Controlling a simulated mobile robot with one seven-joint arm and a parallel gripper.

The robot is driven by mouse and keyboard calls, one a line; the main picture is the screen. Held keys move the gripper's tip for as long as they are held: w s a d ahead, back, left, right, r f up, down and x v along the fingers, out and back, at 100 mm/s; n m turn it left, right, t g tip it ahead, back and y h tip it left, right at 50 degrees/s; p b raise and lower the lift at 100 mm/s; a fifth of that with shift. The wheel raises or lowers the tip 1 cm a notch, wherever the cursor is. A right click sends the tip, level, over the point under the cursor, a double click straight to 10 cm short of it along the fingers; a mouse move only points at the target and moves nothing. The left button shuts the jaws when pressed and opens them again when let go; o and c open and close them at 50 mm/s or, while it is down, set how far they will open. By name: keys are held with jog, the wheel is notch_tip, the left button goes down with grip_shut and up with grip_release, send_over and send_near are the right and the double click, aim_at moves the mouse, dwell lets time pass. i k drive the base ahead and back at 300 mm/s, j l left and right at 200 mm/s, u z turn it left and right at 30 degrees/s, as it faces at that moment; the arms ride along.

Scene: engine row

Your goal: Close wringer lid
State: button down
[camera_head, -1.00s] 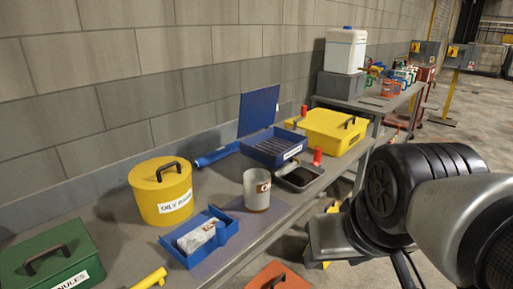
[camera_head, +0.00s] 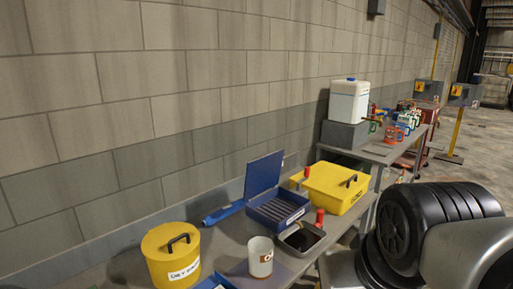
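A blue box (camera_head: 279,214) with a ridged inside and a white label sits on the workbench. Its blue lid (camera_head: 263,173) stands open, upright at its back left. The label is too small to read, so I cannot confirm from it that this is the wringer. A yellow box (camera_head: 337,190) with a dark handle stands just beyond it, its top shut. My arm fills the lower right of the view, well to the right of the blue box. My gripper does not show.
On the workbench (camera_head: 226,239) stand a yellow lidded can (camera_head: 168,262), a labelled grey cup (camera_head: 260,258), a dark tray (camera_head: 302,237) and red cylinders (camera_head: 319,218). A blue tube (camera_head: 222,213) lies by the wall. A white canister (camera_head: 348,103) stands farther back.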

aim_at(263, 172)
jog(key=i+l, duration=0.1)
jog(key=l, duration=0.4)
jog(key=i+l, duration=0.15)
jog(key=l, duration=0.35)
jog(key=i+l, duration=0.45)
jog(key=l, duration=0.2)
jog(key=i+l+u, duration=0.1)
jog(key=i+l, duration=0.1)
jog(key=i, duration=0.45)
jog(key=i+l, duration=0.15)
jog(key=i, duration=0.4)
jog(key=j+u, duration=0.05)
